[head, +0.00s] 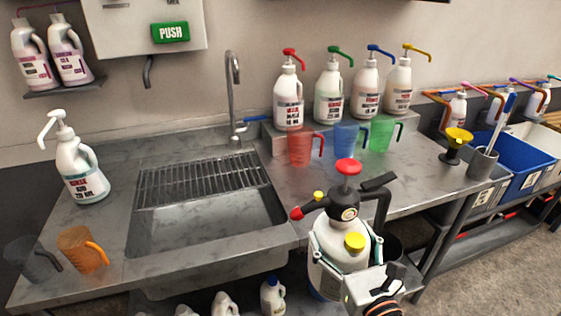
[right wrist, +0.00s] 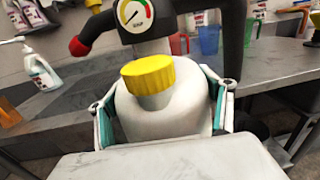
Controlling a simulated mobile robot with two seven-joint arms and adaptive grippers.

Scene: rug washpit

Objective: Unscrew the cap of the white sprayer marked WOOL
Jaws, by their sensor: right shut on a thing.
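A white pump sprayer (head: 330,250) stands in front of the counter in the head view, with a black head, a pressure gauge, a red knob and a red nozzle tip. Its yellow cap (head: 355,242) sits on the shoulder facing me. No WOOL marking is visible on it. My right gripper (head: 346,255) is shut on the sprayer body, one finger on each side. The right wrist view shows the fingers (right wrist: 160,108) around the white body (right wrist: 190,110), with the yellow cap (right wrist: 148,77) above and between them. The sprayer's lower part is hidden. My left gripper is out of view.
The steel counter (head: 120,235) has a sink (head: 210,225) and tap (head: 233,80). Pump bottles line the back, with red, blue and green jugs in front. An orange jug (head: 80,250) and white pump bottle (head: 80,170) stand left. Several bottles are below the counter.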

